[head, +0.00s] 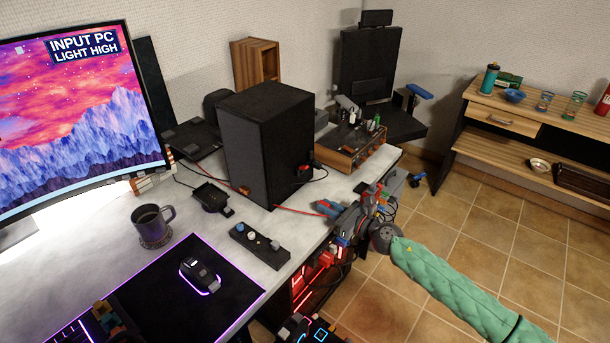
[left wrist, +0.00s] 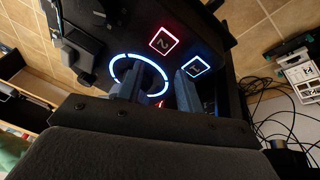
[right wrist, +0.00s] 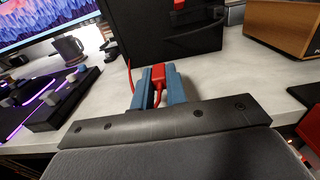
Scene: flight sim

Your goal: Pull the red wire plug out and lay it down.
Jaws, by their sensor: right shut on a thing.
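My right gripper (head: 328,208) is over the desk's right edge, to the right of the tall black box. In the right wrist view its blue fingers (right wrist: 158,78) are shut on a red plug (right wrist: 158,71). The plug is in front of the black box (right wrist: 165,30) and looks apart from it, above the pale desk top. A red wire (head: 290,210) runs across the desk from the box toward the gripper. My left gripper (left wrist: 158,88) has its fingers apart and empty, over a black panel with glowing numbered squares; I cannot make it out in the head view.
A wooden-sided amplifier (head: 348,150) stands behind the gripper. A control strip with knobs (head: 258,245), a mug (head: 150,225) and a mouse (head: 200,274) are to the left. Red-lit equipment (head: 318,280) is below the desk edge. Bare desk surrounds the wire.

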